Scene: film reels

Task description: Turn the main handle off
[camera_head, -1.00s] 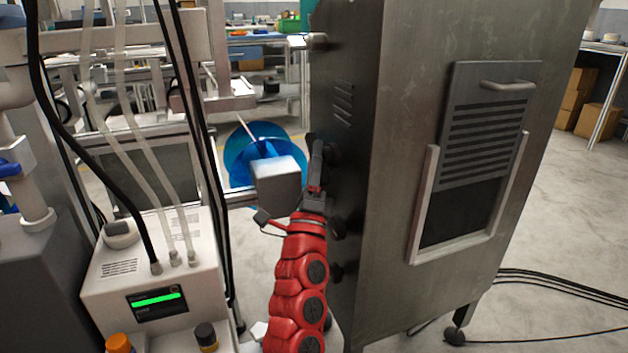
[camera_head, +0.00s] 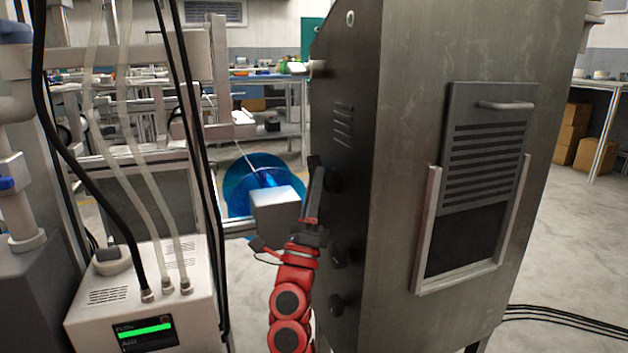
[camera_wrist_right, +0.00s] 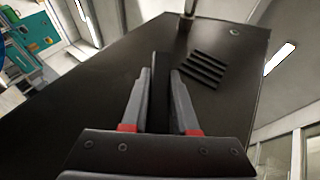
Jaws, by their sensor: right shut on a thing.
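A tall grey metal cabinet (camera_head: 410,60) stands at the centre right. Its dark left side carries a dark handle (camera_head: 333,179) at mid height, partly hidden by my gripper. My right gripper (camera_head: 315,180), on its red arm, reaches up against this side, with its fingers around the handle. In the right wrist view the two grey fingers (camera_wrist_right: 162,80) are on either side of a dark upright bar, the handle (camera_wrist_right: 162,100). I cannot tell the handle's exact angle. A light metal lever (camera_head: 306,68) sticks out higher on the same side. My left gripper is out of view.
Two dark knobs (camera_head: 338,254) sit below the handle. Vent slots (camera_head: 343,122) are above it. A white machine with hoses (camera_head: 145,290) stands close on the left, a blue reel (camera_head: 240,185) behind the gripper. Cables (camera_head: 560,318) lie on the right floor.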

